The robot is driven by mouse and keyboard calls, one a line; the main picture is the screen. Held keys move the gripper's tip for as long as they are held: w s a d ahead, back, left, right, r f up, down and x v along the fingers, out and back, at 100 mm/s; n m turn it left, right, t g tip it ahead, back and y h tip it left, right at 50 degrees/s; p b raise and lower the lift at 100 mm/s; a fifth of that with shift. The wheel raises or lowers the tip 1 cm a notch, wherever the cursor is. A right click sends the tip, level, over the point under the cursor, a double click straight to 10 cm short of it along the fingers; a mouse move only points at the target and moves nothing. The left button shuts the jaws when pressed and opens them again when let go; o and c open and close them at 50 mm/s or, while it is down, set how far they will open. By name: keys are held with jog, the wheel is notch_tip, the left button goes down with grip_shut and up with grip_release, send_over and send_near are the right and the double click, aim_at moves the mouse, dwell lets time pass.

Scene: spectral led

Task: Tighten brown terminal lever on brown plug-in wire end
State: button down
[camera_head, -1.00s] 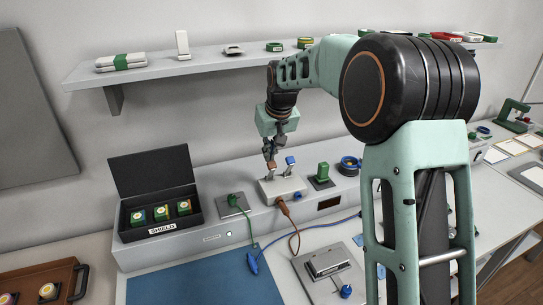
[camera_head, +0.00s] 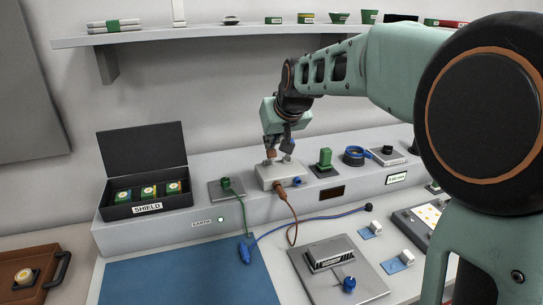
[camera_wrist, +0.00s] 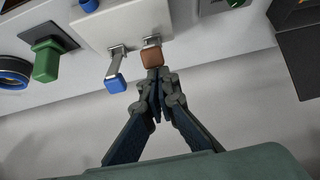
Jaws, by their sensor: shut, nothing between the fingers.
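The pale terminal box (camera_head: 266,178) sits on the long grey bench unit. Its brown lever (camera_wrist: 152,58) stands up from the box beside the blue lever (camera_wrist: 116,84); the brown lever also shows in the head view (camera_head: 270,153). The brown wire end (camera_head: 279,187) is at the front of the box, and its brown wire hangs down. My gripper (camera_wrist: 157,76) is shut and empty, its tips right by the brown lever's end. Whether they touch it I cannot tell. In the head view my gripper (camera_head: 276,139) is above the box and partly hides the blue lever.
A green plug on a grey plate (camera_head: 198,194) stands left of the box, and a green switch (camera_head: 325,157) right of it. An open black case (camera_head: 118,212) is further left. A shelf (camera_head: 75,43) runs above behind the arm. Wires cross the front.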

aim_at(272, 157)
jog(key=shift+s+d+f+t+y+b, duration=0.25)
jog(key=shift+s+f+t+b, duration=0.35)
jog(key=shift+b, duration=1.45)
jog(key=shift+s+d+f+t+y+b, duration=0.1)
jog(key=shift+s+f+t+y+b, duration=0.45)
jog(key=shift+b, duration=1.5)
jog(key=b, duration=0.3)
jog(key=shift+s+d+f+h, duration=0.2)
jog(key=shift+s+f+h, duration=0.05)
jog(key=shift+h, duration=0.05)
jog(key=shift+s+d+f+b, duration=0.25)
jog(key=shift+s+f+b, duration=0.35)
jog(key=shift+b, duration=0.4)
jog(key=shift+f, duration=0.15)
jog(key=shift+s, duration=0.1)
